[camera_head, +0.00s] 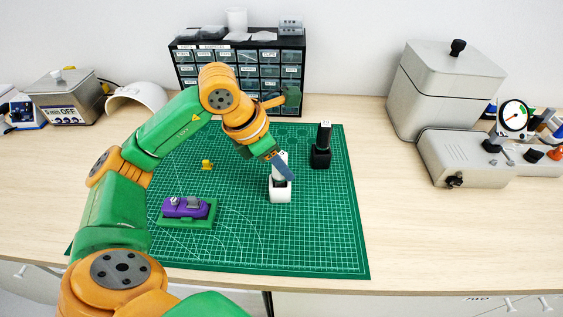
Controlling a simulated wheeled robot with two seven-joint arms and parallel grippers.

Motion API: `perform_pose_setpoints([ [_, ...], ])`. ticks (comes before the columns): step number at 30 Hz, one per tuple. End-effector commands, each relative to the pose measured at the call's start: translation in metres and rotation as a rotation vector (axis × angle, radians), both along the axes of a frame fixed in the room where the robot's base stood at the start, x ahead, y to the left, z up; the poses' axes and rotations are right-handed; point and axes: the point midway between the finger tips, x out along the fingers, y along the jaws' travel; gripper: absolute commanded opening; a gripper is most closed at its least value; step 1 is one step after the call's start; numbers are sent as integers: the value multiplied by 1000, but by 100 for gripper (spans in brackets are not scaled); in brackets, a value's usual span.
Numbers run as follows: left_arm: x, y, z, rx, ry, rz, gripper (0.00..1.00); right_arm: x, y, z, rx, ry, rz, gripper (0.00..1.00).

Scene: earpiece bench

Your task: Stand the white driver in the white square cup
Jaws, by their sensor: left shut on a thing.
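The white driver (282,157) is upright, with its pale top showing above my gripper. The white square cup (280,195) stands on the green mat right below it. My left gripper (283,173) is shut on the driver, directly over the cup's mouth. The gripper's fingers hide the middle of the driver. The driver's lower end is at the cup's opening, but I cannot tell how deep it sits. My right gripper is not in view.
A black cup (320,161) holding a dark driver stands behind and right of the white cup. A purple block on a green base (187,210) and a small yellow piece (207,165) lie left on the cutting mat (320,240). The mat's front right is clear.

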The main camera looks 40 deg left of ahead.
Motion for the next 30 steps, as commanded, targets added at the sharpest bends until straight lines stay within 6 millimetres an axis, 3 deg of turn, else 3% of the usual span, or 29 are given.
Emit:
perform_pose_setpoints([
  [26,0,0,-5,0,0,0,0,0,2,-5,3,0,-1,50],
  [27,0,0,-5,0,0,0,39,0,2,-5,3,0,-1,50],
  [30,0,0,-5,0,0,0,66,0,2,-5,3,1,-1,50],
])
